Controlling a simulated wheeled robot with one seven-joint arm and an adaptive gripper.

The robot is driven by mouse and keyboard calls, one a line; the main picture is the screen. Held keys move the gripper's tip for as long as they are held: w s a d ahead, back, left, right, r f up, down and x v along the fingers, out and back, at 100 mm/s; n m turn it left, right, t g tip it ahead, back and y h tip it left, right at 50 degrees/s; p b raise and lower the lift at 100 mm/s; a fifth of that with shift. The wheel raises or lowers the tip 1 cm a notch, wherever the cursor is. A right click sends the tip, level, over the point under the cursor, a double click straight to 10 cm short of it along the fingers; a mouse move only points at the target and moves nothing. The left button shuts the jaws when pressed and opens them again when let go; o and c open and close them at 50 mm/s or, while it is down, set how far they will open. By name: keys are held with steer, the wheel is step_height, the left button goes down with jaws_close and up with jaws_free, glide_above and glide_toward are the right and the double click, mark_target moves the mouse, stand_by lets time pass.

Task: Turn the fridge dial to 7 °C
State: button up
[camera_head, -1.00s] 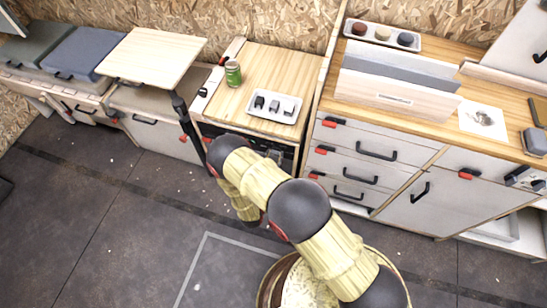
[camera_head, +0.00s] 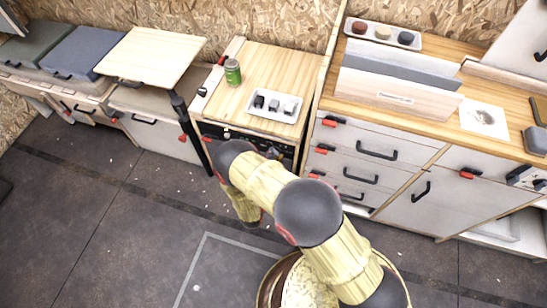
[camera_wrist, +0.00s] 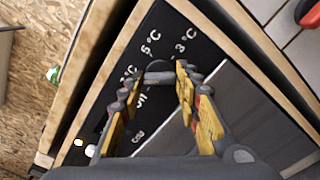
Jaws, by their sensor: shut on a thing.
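The fridge dial (camera_wrist: 158,77) is a small grey knob on a black panel in the wrist view. White markings stand around it: "3 °C" at the upper right, "5 °C" above, and a partly hidden "°C" mark at the left. My gripper (camera_wrist: 155,82) has yellow fingers on both sides of the dial and is shut on it. The fingers cover part of the dial, and I cannot tell which marking it points to. In the head view the fridge (camera_head: 222,132) is under the wooden counter, and my arm largely hides the dial.
On the counter above stand a green can (camera_head: 232,72) and a white tray (camera_head: 286,115) with small dark items. Drawers with black handles (camera_head: 376,150) are to the right. A raised wooden tabletop (camera_head: 150,53) is at the left. The floor in front is clear.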

steer(key=shift+m, duration=0.7)
steer(key=o, duration=1.1)
steer(key=shift+o, duration=0.3)
steer(key=v, duration=1.2)
